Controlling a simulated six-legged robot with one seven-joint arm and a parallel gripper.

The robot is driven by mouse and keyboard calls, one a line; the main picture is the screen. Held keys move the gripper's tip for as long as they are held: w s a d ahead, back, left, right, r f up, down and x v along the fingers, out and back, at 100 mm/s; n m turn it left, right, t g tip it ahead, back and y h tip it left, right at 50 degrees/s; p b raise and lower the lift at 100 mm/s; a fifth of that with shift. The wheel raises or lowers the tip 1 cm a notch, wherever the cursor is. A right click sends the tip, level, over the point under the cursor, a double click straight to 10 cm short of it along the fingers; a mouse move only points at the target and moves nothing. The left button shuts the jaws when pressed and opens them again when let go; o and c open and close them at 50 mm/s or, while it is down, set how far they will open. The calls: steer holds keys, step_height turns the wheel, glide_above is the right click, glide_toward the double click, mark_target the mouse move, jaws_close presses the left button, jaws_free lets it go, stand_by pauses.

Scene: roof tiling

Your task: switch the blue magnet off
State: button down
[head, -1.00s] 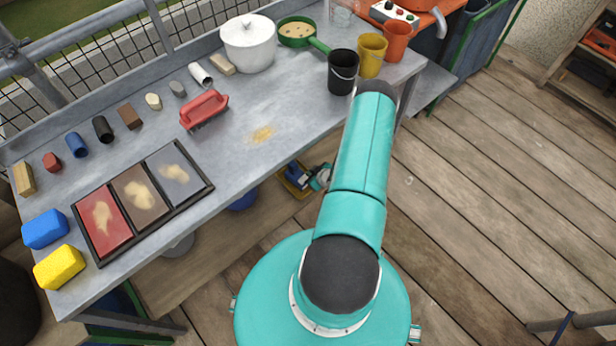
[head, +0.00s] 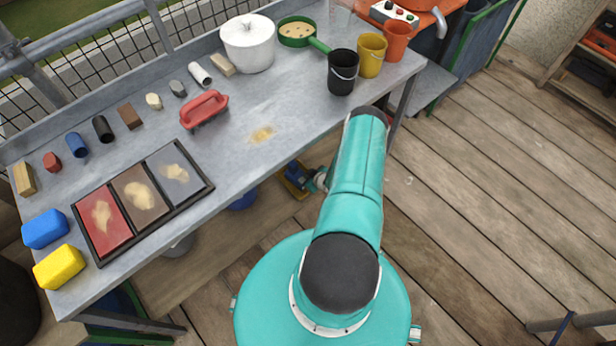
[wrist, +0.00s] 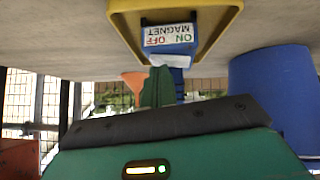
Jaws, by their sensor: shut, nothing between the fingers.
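The blue magnet (wrist: 182,48) shows upside down at the top of the wrist view, with a white label reading MAGNET, OFF and ON. It sits against a yellow holder (wrist: 222,22). My gripper (wrist: 158,72) has its green fingers together and empty, pointing at the magnet just below the label. I cannot tell whether the fingertips touch it. In the head view the magnet (head: 295,172) is a small blue patch under the workbench edge, with my gripper (head: 318,179) close on its right, partly hidden by my arm.
A blue bucket (wrist: 275,95) stands close on the right in the wrist view. The workbench (head: 235,150) overhangs this spot and carries a tray of powders (head: 112,245), sponges, a red brush (head: 204,108) and pots. The plank floor to the right is clear.

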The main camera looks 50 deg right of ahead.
steer(key=shift+a, duration=0.15)
steer(key=shift+a+r, duration=0.15)
steer(key=shift+a, duration=0.55)
steer(key=shift+r, duration=0.15)
